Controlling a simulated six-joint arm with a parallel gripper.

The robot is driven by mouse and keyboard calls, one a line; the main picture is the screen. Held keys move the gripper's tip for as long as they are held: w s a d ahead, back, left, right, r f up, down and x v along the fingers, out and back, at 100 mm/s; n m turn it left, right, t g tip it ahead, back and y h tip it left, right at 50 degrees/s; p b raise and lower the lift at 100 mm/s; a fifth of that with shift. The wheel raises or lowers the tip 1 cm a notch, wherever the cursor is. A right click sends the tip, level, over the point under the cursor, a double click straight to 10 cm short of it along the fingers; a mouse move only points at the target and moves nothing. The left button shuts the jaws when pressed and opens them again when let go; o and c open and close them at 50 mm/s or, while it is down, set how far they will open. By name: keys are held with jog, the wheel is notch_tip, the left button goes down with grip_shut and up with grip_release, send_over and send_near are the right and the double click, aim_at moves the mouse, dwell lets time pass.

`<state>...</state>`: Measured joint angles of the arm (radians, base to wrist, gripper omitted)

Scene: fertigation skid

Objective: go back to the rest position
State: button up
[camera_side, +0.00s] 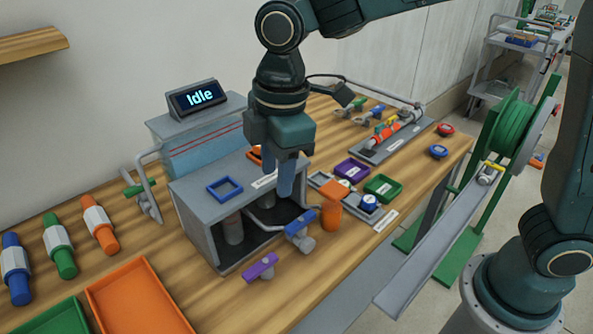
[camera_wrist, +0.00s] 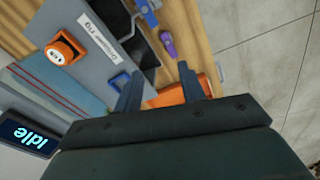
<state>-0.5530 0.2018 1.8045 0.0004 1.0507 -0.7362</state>
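My gripper (camera_side: 287,185) hangs pointing down above the grey skid box (camera_side: 195,215), apart from it as far as I can tell. In the wrist view its two dark fingers (camera_wrist: 160,88) stand apart with nothing held between them. Behind them an orange tray (camera_wrist: 205,88) lies lower on the table. The display (camera_side: 197,97) on the box reads "Idle" and also shows in the wrist view (camera_wrist: 28,133).
A blue square frame (camera_side: 225,187) and an orange knob (camera_wrist: 64,50) are on the box top. A blue valve (camera_side: 299,229) and purple valve (camera_side: 261,266) sit in front. An orange bottle (camera_side: 331,215) stands right. The orange tray (camera_side: 135,297) is at front left.

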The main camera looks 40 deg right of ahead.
jog(key=s+d+r+m+t, duration=0.1)
jog(key=s+d+m+t, duration=0.1)
jog(key=s+d+m, duration=0.5)
jog(key=s+d+r+m+t, duration=0.2)
jog(key=s+d+m, duration=0.5)
jog(key=s+d, duration=0.3)
jog(key=d, duration=0.4)
jog(key=shift+s+d+r+m+t+h, duration=0.2)
jog(key=shift+d+r+m+t+h, duration=0.1)
jog(key=shift+d+m+t, duration=0.1)
